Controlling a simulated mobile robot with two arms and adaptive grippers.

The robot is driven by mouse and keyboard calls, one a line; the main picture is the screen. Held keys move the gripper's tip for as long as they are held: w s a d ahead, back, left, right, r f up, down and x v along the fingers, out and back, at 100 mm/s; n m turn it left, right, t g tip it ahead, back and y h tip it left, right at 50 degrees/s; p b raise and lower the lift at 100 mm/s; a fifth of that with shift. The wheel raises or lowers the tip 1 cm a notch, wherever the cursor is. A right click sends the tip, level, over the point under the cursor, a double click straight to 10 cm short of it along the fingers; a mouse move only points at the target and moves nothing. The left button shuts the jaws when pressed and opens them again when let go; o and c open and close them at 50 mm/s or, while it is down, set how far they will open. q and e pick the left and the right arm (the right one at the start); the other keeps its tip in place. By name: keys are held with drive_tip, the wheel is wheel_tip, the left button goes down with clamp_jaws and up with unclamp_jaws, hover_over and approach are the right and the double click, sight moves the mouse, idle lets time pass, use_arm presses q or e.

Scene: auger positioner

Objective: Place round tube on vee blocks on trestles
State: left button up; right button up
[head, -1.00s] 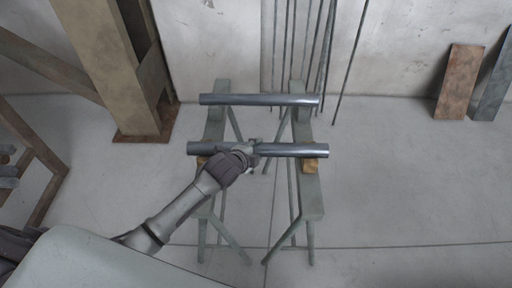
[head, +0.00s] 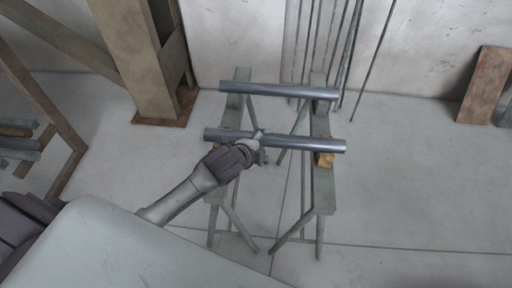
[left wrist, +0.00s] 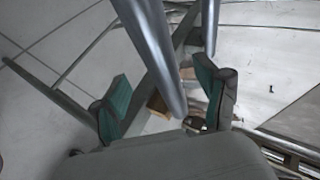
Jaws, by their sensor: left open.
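A grey round tube (head: 300,143) lies across the two trestles, the left (head: 225,188) and the right (head: 323,190). A wooden vee block (head: 325,159) shows under its right end; its left support is mostly hidden. A second tube (head: 290,91) lies parallel farther back across the same trestles. My left gripper (head: 261,149) is open at the near side of the near tube's middle. In the left wrist view its green-padded fingers (left wrist: 162,95) are apart, with a tube (left wrist: 153,48) running between them in the picture; contact cannot be told. My right gripper is out of view.
Several thin rods (head: 325,45) lean on the back wall. A tan column (head: 145,60) stands at the back left, and a rusty plate (head: 482,85) leans at the right. A rack (head: 60,165) is at the far left. The floor right of the trestles is clear.

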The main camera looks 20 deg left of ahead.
use_arm(q)
drive_tip(key=v, duration=0.5)
drive_tip(key=shift+s+r, duration=0.2)
drive_tip(key=shift+s, duration=0.1)
drive_tip(key=s+a+f+n+g+y, duration=0.15)
drive_tip(key=s+n+g, duration=0.25)
drive_tip(key=s+n, duration=0.6)
drive_tip(key=s+f+n+g+y, duration=0.1)
drive_tip(key=s+f+n+g, duration=0.3)
drive_tip(key=s, duration=0.9)
wheel_tip(320, 180, down, 23)
drive_tip(key=n, duration=0.1)
drive_tip(key=s+a+f+g, duration=0.2)
drive_tip(key=s+a+f, duration=0.1)
drive_tip(key=s+f, duration=1.5)
drive_tip(key=shift+f, duration=0.2)
